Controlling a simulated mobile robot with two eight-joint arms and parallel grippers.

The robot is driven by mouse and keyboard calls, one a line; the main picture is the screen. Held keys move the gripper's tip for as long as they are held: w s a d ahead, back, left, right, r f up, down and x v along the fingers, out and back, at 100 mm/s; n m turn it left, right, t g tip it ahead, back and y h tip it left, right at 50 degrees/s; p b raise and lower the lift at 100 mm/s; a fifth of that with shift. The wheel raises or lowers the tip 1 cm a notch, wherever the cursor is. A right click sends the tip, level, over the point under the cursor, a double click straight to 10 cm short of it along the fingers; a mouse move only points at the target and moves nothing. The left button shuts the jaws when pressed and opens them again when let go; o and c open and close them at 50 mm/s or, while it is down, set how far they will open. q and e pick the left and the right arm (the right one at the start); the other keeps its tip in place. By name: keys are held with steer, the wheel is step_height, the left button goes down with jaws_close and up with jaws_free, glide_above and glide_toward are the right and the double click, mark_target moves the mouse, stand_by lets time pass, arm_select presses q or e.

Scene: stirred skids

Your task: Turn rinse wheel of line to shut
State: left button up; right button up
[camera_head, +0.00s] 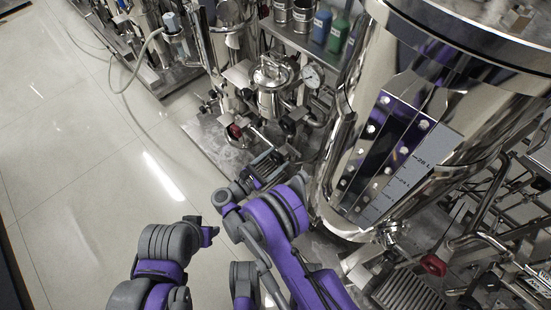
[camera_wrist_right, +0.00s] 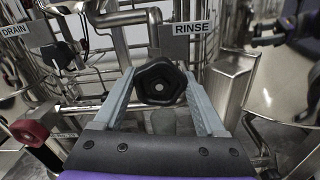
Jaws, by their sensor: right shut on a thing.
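The rinse wheel (camera_wrist_right: 160,82) is a black, lobed handwheel in the middle of the right wrist view. A white RINSE label (camera_wrist_right: 192,28) is above it, to the right. My right gripper (camera_wrist_right: 158,76) has one grey finger on each side of the wheel and is shut on it. In the head view my right gripper (camera_head: 268,165) reaches in low at the pipework beside the large steel tank. I cannot clearly make out the rinse wheel there.
A DRAIN label (camera_wrist_right: 15,30) and another black wheel (camera_wrist_right: 60,55) are to the left in the wrist view. A red-topped knob (camera_wrist_right: 28,132) is at lower left. The large tank (camera_head: 345,150) stands close on the right. Open floor (camera_head: 70,180) is left.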

steer(key=shift+m, duration=0.5)
steer(key=o, duration=1.3)
